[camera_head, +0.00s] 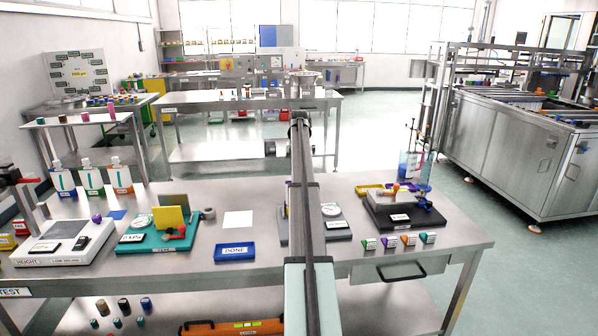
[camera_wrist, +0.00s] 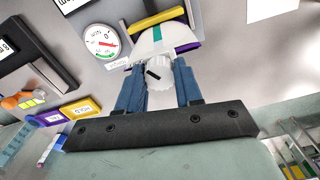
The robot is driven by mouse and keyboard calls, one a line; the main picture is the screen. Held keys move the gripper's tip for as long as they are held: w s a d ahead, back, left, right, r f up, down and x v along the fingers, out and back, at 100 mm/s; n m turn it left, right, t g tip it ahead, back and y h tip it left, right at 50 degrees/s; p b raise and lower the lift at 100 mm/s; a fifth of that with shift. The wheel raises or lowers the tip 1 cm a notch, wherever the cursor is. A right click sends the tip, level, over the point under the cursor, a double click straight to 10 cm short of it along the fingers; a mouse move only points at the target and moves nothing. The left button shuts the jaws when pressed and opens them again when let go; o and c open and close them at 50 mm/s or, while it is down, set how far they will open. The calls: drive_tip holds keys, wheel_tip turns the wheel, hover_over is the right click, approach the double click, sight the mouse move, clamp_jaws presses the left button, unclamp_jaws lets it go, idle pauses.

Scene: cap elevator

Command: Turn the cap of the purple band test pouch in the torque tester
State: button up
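The purple band test pouch (camera_wrist: 152,45) is in the torque tester in the wrist view, with purple edges showing on both sides. Its white ribbed cap (camera_wrist: 158,75) carries a black mark and faces my camera. My gripper (camera_wrist: 160,68) has its blue fingers on either side of the cap, very close to it. Whether they press on it I cannot tell. The tester's round dial (camera_wrist: 102,40) stands to the left, with a red and green needle area. In the head view my arm hides most of the tester; its dial (camera_head: 331,210) shows at the right.
A black device (camera_head: 400,212) with orange parts stands right of the tester. Several small coloured label blocks (camera_head: 388,241) line the front. A blue DONE tray (camera_head: 235,252) and a white sheet (camera_head: 238,224) lie to the left. Several capped pouches (camera_head: 92,178) stand at the far left.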

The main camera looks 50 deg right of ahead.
drive_tip(key=o, duration=0.3)
drive_tip(key=shift+o, duration=0.2)
drive_tip(key=shift+r, duration=0.1)
drive_tip(key=shift+r, duration=2.95)
drive_tip(key=shift+a, duration=0.1)
